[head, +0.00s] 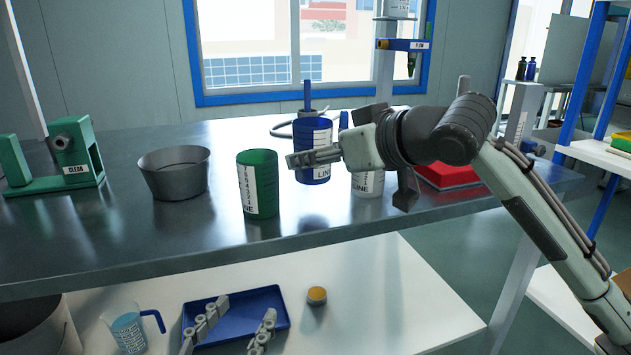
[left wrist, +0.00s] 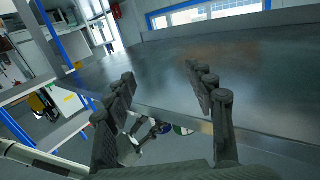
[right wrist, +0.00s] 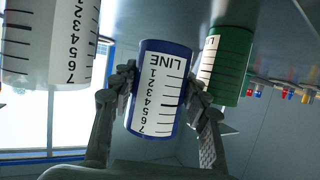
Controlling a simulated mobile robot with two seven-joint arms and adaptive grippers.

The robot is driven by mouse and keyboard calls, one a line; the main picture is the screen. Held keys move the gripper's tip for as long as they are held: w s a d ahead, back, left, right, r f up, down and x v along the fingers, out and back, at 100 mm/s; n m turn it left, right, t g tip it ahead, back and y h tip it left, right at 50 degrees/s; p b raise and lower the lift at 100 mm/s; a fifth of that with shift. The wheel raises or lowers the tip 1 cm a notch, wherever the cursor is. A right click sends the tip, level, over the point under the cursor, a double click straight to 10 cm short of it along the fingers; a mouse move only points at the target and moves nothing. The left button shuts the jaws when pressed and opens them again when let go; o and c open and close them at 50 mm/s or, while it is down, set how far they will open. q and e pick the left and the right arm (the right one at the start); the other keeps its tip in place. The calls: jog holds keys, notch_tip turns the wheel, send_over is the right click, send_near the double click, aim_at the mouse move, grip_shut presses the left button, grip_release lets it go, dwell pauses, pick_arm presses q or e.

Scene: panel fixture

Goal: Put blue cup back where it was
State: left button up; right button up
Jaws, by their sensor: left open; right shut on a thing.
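The blue cup (head: 312,138), with a white scale label, is in my right gripper (head: 316,157), whose arm comes in from the right in the head view. In the right wrist view, the cup (right wrist: 162,85) sits upside down in the picture between the two fingers (right wrist: 160,98), which are shut on its sides. It appears raised above the table, with a dark reflection below it. My left gripper (head: 235,328) is open and empty at the bottom of the head view, in front of the lower shelf. Its spread fingers also show in the left wrist view (left wrist: 165,105).
A green cup (head: 258,185) stands left of the blue cup, and a white cup (head: 367,184) right of it, partly hidden by my arm. A grey bowl (head: 175,175) and green fixture (head: 77,160) stand further left. A red tray (head: 447,176) lies right. The table front is clear.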

aim_at(324, 176)
notch_tip(324, 176, down, 4)
jog(key=shift+r+b, duration=0.2)
jog(key=shift+b, duration=0.2)
jog(key=shift+f, duration=0.1)
pick_arm(q)
jog(key=r, duration=0.1)
jog(key=d+r+t+h, duration=0.1)
jog(key=r, duration=0.1)
jog(key=r+t, duration=0.1)
jog(key=shift+s+d+r, duration=0.15)
jog(key=shift+s+d, duration=0.15)
jog(key=shift+d, duration=0.05)
pick_arm(e)
jog(key=shift+f, duration=0.1)
jog(key=o, duration=1.4)
jog(key=shift+c, duration=0.2)
jog(key=shift+r, duration=0.2)
pick_arm(q)
jog(key=a+f+g+y+p, duration=0.1)
jog(key=a+f+g+y, duration=0.1)
jog(key=f, duration=0.5)
jog(key=shift+w+a+g, duration=0.25)
jog(key=shift+a+g, duration=0.3)
jog(key=shift+g, duration=0.05)
pick_arm(e)
jog(key=v, duration=1.2)
